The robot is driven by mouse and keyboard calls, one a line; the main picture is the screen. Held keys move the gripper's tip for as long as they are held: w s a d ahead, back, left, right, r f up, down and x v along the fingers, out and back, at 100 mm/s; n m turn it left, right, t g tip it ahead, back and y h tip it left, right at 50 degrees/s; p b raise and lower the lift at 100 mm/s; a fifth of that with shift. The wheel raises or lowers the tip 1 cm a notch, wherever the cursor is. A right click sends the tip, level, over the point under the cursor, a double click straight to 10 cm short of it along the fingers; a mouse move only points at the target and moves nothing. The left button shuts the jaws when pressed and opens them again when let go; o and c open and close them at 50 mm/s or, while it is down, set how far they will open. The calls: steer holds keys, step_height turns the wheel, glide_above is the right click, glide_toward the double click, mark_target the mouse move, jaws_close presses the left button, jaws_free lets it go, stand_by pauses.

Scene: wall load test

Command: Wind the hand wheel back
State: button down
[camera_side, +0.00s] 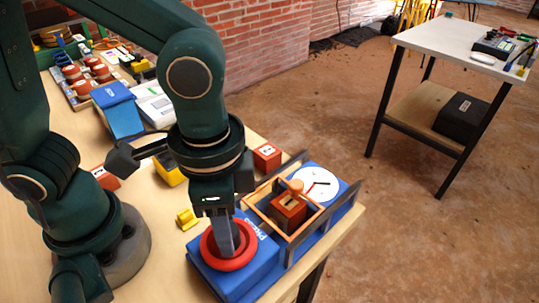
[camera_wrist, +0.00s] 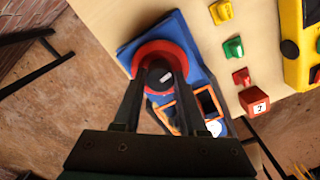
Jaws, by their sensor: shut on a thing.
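The red hand wheel (camera_side: 232,266) lies flat on top of the blue press (camera_side: 265,259) near the table's front edge. My gripper (camera_side: 225,252) points down into the wheel's middle. In the wrist view my gripper (camera_wrist: 159,82) has one finger on each side of the dark hub of the red wheel (camera_wrist: 138,62), and it is shut on it. A red block (camera_side: 289,207) stands inside the press's wooden frame, under a round wooden knob (camera_side: 296,186). A white dial (camera_side: 317,184) with a dark and a red hand lies behind it.
A small yellow piece (camera_side: 187,218) and a numbered red cube (camera_side: 267,157) stand close to the press. Blue bins (camera_side: 121,110) and red-and-white stacks stand farther back on the table. A separate side table (camera_side: 465,45) stands off right, across open floor.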

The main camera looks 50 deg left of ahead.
steer(key=n, duration=0.4)
steer(key=shift+n, duration=0.3)
steer(key=n, duration=0.3)
steer(key=shift+n, duration=0.3)
steer(key=n, duration=0.4)
steer(key=shift+n, duration=1.8)
steer(key=shift+c, duration=2.2)
jaws_free()
steer(key=shift+r, duration=2.6)
